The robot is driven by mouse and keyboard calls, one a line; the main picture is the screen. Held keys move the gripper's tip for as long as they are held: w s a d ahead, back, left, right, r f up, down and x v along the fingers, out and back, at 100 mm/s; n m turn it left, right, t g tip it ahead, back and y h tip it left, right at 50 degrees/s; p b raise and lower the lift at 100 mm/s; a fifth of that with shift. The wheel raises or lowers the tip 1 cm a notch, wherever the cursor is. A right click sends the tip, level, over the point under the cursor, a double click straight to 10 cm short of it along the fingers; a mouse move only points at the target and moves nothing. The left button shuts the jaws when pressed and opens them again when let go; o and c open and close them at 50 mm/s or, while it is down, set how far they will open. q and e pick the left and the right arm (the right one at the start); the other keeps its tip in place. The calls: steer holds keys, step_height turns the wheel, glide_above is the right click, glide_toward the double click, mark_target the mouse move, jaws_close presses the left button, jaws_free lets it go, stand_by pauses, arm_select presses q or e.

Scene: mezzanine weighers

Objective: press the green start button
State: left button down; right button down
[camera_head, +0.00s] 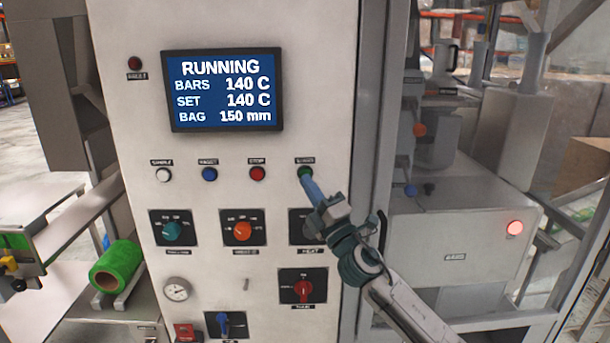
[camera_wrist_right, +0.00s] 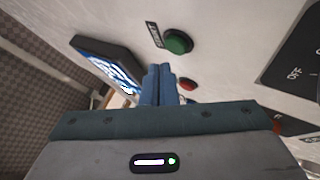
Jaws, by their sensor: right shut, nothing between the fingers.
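The green start button (camera_head: 305,172) is at the right end of a row of buttons on the white panel. It also shows in the right wrist view (camera_wrist_right: 177,42), round with a dark collar beside a small label. My right gripper (camera_head: 309,184) is shut and empty, its blue fingers pointing up at the panel. In the head view the fingertips meet the button's lower edge; in the right wrist view the fingertips (camera_wrist_right: 158,70) appear just short of it. I cannot tell whether they touch. The display (camera_head: 222,90) reads RUNNING, 140 C and 150 mm. My left gripper is not in view.
White (camera_head: 163,174), blue (camera_head: 209,174) and red (camera_head: 257,173) buttons lie left of the green one. A teal knob (camera_head: 172,231), an orange knob (camera_head: 242,231) and a red switch (camera_head: 303,290) sit below. A machine with a lit red lamp (camera_head: 515,228) stands right.

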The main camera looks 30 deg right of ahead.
steer(key=s+a, duration=0.1)
steer(key=s, duration=0.1)
steer(key=s+a, duration=0.1)
steer(key=shift+s+a, duration=0.15)
steer(key=shift+s, duration=0.25)
stand_by(0.6)
